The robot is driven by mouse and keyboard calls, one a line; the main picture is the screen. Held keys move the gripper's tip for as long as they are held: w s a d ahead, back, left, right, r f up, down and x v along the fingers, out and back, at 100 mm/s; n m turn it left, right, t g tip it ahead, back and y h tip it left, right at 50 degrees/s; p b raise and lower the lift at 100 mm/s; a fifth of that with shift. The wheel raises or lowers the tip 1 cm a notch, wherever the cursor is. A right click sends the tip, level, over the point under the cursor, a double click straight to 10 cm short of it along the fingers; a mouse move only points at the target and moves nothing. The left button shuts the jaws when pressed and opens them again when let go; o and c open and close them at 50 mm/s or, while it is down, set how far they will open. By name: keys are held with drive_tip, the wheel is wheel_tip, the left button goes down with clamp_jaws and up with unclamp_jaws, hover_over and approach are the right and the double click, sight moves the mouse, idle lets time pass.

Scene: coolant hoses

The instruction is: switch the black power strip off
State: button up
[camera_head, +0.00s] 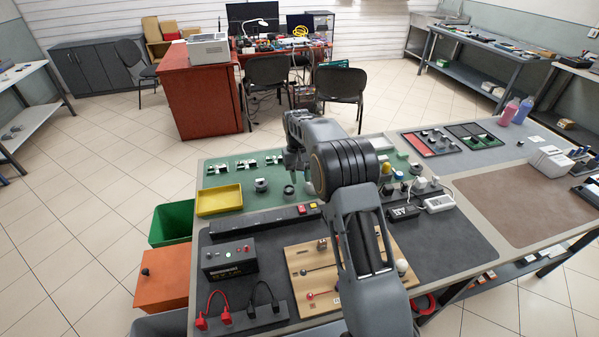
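A small black block (403,213) lies on the dark mat right of my arm, beside a similar white block (439,204). It looks like the black power strip, but its switch is too small to read. A long black bar (250,221) with a red and a yellow piece at its right end lies left of my arm. My gripper (291,170) points down over the green mat, left of and farther back than the black block. It is apart from the block. Its fingers are small and partly hidden by my arm, so their opening cannot be told.
A wooden board (300,258) with rods and knobs lies in front, partly behind my arm. A black box (229,258) with buttons and a yellow tray (219,200) stand at left. Several small knobs and plugs stand behind the black block. The brown mat (520,203) is mostly clear.

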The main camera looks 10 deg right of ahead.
drive_tip(key=shift+v, duration=1.15)
drive_tip(key=shift+w, duration=0.1)
drive_tip(key=s+r+t, duration=0.2)
drive_tip(key=s+r, duration=0.1)
drive_tip(key=s, duration=0.6)
drive_tip(key=s+r+t, duration=0.2)
drive_tip(key=s, duration=0.8)
drive_tip(key=s+r+t, duration=0.3)
drive_tip(key=s, duration=0.6)
drive_tip(key=shift+s+r, duration=0.3)
drive_tip(key=shift+r, duration=0.05)
drive_tip(key=shift+a, duration=0.1)
